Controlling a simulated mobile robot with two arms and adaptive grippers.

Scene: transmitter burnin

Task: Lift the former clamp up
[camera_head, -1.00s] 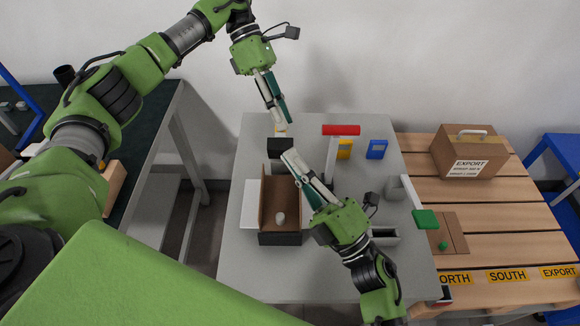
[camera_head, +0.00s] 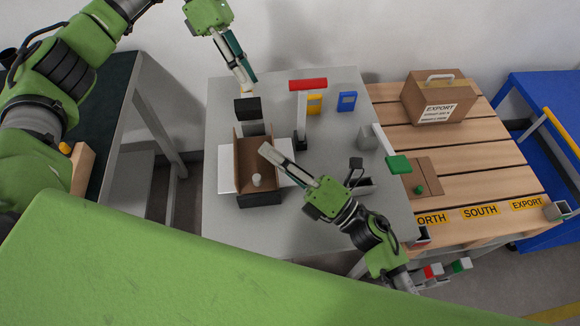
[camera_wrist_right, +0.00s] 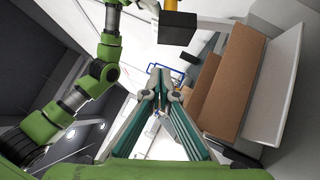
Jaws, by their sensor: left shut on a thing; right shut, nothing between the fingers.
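A black block with a pale yellow top, likely the former clamp (camera_head: 247,110), is behind the open brown carton (camera_head: 250,155). My left gripper (camera_head: 250,82) reaches down from above and is shut on its pale top. The block also shows at the top of the right wrist view (camera_wrist_right: 178,30), with yellow above the black. A grey surface shows between block and carton in the head view. My right gripper (camera_head: 266,148) is shut and empty above the carton's right side. Its closed fingers show in the right wrist view (camera_wrist_right: 158,80).
A small white cylinder (camera_head: 256,181) stands in the carton. A green-ended lever (camera_head: 398,164) is at the table's right edge. A pallet holds an EXPORT box (camera_head: 437,100).

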